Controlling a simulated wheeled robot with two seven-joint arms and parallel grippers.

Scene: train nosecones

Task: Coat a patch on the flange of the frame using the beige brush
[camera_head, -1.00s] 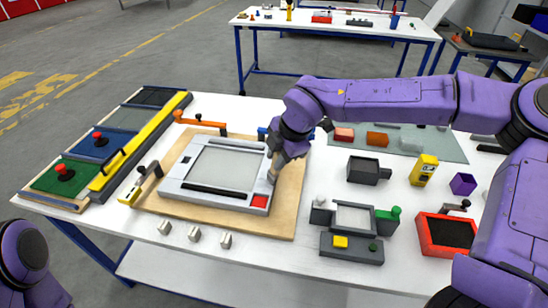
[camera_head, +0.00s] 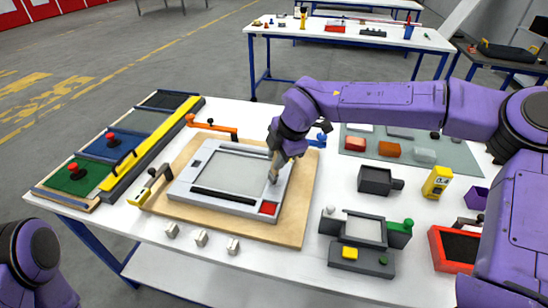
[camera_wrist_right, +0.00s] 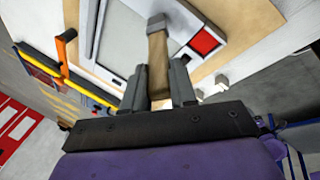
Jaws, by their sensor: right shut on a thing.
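The frame (camera_head: 210,203) is a light grey rectangle with a pale inner panel, a dark bar along its front side and a red square at its front right corner. It lies on a wooden board (camera_head: 290,228). My right gripper (camera_head: 275,172) is over the frame's right side. In the right wrist view, my right gripper (camera_wrist_right: 160,88) is shut on the beige brush (camera_wrist_right: 159,52), whose grey end points at the frame's flange near the red square. I cannot tell whether the brush touches the flange. Only a purple part of my left arm shows, at the lower left.
An orange clamp (camera_head: 210,127) and a black and yellow clamp (camera_head: 150,186) stand at the board's edges. Several small grey blocks lie in front. A grey fixture (camera_head: 362,232), a dark box (camera_head: 378,181) and a red tray (camera_head: 455,248) stand on the right.

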